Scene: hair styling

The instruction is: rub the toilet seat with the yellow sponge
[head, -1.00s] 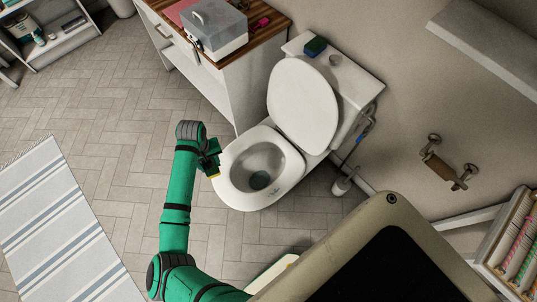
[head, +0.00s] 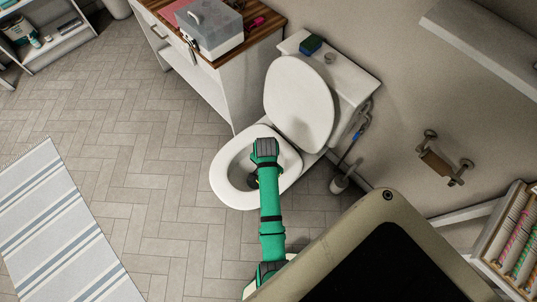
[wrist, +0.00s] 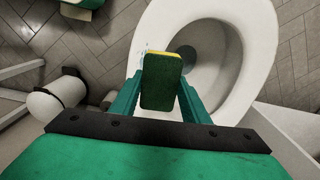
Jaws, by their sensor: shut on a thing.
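My gripper (wrist: 162,88) is shut on the yellow sponge (wrist: 162,82), which has a dark green face toward the wrist camera and a yellow edge. In the wrist view the sponge overlaps the left part of the toilet seat (wrist: 256,62); I cannot tell whether it touches. A small pale blue-white patch shows beside it. In the head view my gripper (head: 257,181) is over the bowl of the toilet, inside the outline of the seat (head: 222,174), and the arm hides most of it and the sponge. The lid (head: 300,103) stands raised.
Another sponge, green and blue (head: 311,44), lies on the tank (head: 345,84). A wooden-topped cabinet (head: 262,22) with a box stands left of the toilet. A brush holder (head: 340,184) stands at its right. A paper holder (head: 443,158) is on the wall.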

